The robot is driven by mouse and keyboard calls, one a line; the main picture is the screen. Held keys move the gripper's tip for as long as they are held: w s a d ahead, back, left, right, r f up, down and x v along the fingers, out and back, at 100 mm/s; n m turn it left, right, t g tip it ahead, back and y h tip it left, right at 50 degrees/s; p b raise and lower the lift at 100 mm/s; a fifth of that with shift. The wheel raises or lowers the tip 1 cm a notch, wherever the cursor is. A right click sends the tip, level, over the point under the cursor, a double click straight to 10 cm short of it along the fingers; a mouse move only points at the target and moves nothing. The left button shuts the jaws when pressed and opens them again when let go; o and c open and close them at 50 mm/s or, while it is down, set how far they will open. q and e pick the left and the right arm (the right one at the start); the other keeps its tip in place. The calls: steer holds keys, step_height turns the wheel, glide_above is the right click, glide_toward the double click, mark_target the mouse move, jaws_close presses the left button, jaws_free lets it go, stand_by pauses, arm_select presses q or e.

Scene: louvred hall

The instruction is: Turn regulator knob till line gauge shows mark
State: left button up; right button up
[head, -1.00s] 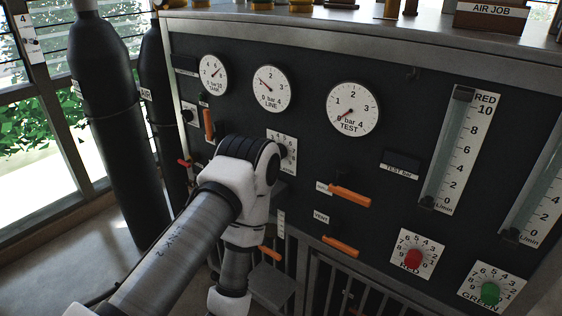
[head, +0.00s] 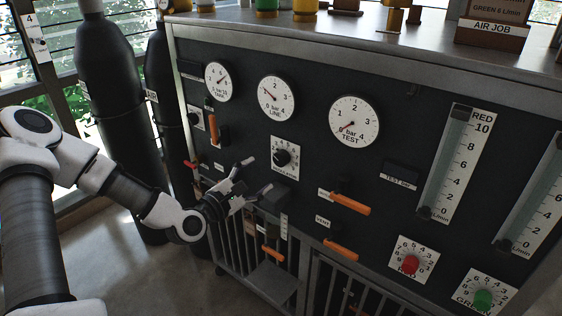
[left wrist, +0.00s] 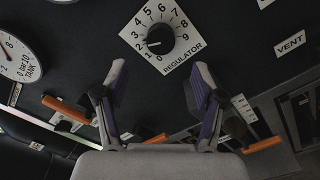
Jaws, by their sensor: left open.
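The black regulator knob (head: 281,157) sits on a white numbered plate on the dark panel. In the left wrist view the knob (left wrist: 160,39) has its white pointer towards about 2. The LINE gauge (head: 276,98) is a white dial above the knob, its needle up and left near 1. I cannot make out a target mark on it. My left gripper (head: 259,174) is open and empty, just below and left of the knob and apart from it. In the left wrist view the knob lies beyond and between the fingertips (left wrist: 160,70). My right gripper is not in view.
The TANK gauge (head: 218,82) and TEST gauge (head: 354,121) flank the LINE gauge. Orange lever handles (head: 350,204) stick out right of and below the knob. Red (head: 411,264) and green (head: 482,299) knobs are lower right. Dark cylinders (head: 117,110) stand at left.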

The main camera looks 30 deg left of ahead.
mark_target(279, 161)
arm_select(q)
steer(key=w+b, duration=0.1)
steer(key=w, duration=0.1)
steer(key=w+b, duration=0.2)
steer(key=w, duration=0.1)
steer(key=w+b, duration=0.2)
steer(key=w, duration=0.1)
steer(key=shift+d+f, duration=0.15)
steer(key=shift+d, duration=0.2)
steer(key=shift+w+b, duration=0.25)
steer(key=shift+b, duration=0.2)
steer(key=shift+w, duration=0.1)
